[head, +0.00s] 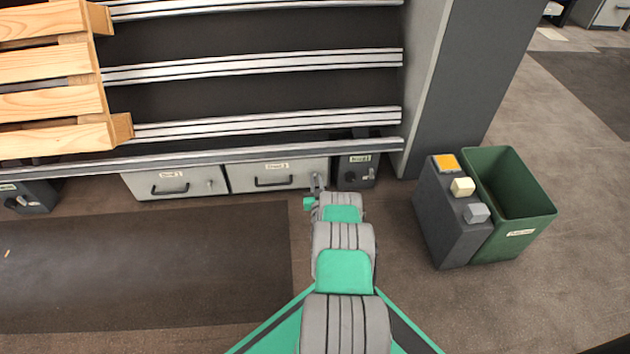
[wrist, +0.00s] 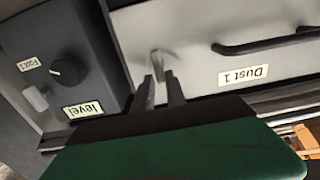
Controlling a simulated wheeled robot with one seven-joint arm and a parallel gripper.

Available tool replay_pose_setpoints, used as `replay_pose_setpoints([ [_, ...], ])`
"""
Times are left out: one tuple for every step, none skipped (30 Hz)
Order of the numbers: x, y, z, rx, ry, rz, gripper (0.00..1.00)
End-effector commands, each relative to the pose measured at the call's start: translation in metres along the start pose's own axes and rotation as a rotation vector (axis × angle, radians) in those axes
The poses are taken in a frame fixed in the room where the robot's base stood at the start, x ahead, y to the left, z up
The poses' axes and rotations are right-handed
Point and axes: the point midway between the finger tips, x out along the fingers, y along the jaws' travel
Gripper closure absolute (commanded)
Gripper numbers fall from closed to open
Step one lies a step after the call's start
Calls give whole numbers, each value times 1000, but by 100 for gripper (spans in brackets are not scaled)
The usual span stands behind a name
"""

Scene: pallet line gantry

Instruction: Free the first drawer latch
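The drawer labelled Dust 1 (head: 290,179) is the right one of two grey drawers low under the conveyor. It fills the upper right of the wrist view (wrist: 200,55), with its black handle (wrist: 265,43). Its small metal latch (wrist: 157,60) sits near the drawer's edge by the control box. My gripper (wrist: 161,92) points at the latch, with one finger on each side of its lower part. I cannot tell whether the fingers press on it. In the head view my gripper (head: 317,184) is at the drawer's right end and mostly covers the latch.
A second closed drawer (head: 150,186) is to the left. A dark box with a knob (head: 356,172), labelled level, stands close on the right. A button pedestal (head: 447,220) and a green bin (head: 515,205) stand further right. Conveyor rails (head: 270,130) and a pallet (head: 50,100) are above.

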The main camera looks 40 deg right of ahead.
Motion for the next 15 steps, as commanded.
replay_pose_setpoints([
  [0,-1,0,0,0,-1,88],
  [0,-1,0,0,0,-1,91],
  [0,-1,0,0,0,-1,94],
  [0,-1,0,0,0,-1,96],
  [0,-1,0,0,0,-2,99],
  [0,-1,0,0,0,-2,100],
  [0,-1,0,0,0,-2,100],
  [0,-1,0,0,0,-2,100],
  [0,-1,0,0,0,-2,100],
  [0,-1,0,0,0,-2,100],
  [0,-2,0,0,0,-2,100],
  [0,-2,0,-1,0,-2,100],
  [0,-2,0,-1,0,-2,100],
  [0,-2,0,-1,0,-2,100],
  [0,-2,0,-1,0,-2,100],
])
